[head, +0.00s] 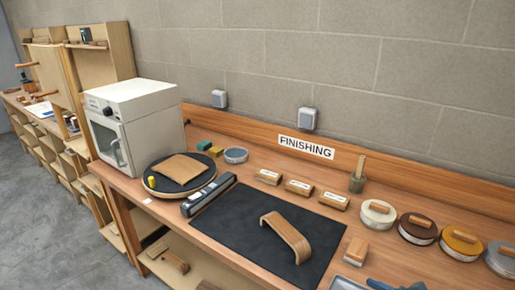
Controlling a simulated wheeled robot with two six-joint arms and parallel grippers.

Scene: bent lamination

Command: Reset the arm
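Neither of my grippers shows clearly in the head view. A bent wooden lamination (287,233) stands as an arch on a dark mat (233,220) on the workbench (120,184). It rests apart from the other tools, and nothing holds it. A flat, slightly curved wooden sheet (180,166) lies on a round black turntable (203,178) left of the mat.
A white oven (150,112) stands at the bench's left end. A long dark tool (209,195) lies along the mat's left edge. The mat around the arch is clear.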

